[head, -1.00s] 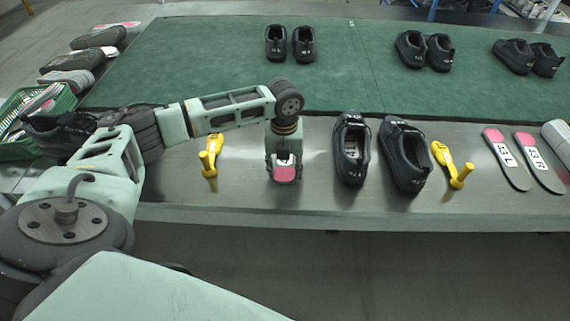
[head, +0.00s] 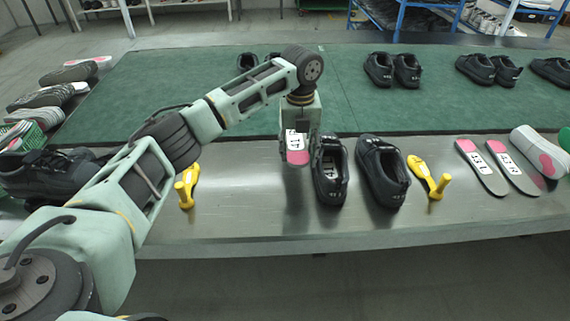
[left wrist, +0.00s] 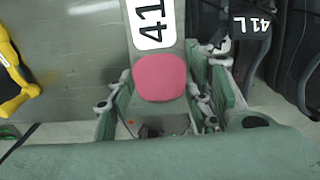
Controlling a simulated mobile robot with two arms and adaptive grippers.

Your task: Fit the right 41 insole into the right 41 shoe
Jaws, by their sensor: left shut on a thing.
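My left gripper (head: 299,143) is shut on an insole (head: 297,157) with a pink heel patch and a white label. In the left wrist view the insole (left wrist: 161,78) sits between the fingers; its label reads 41, and the side letter is cut off. The insole is above the table, just left of the black shoe pair. The nearer shoe, the left one (head: 331,187), shows a 41 L label (left wrist: 250,24) in the left wrist view. The right shoe (head: 383,178) stands beside it, its opening facing up. My right gripper is not in view.
Yellow tools lie left (head: 188,184) and right (head: 430,178) of the shoe pair. Two labelled insoles (head: 482,166) lie farther right. A green mat (head: 220,116) with more black shoes is behind. The table front (head: 250,215) is clear.

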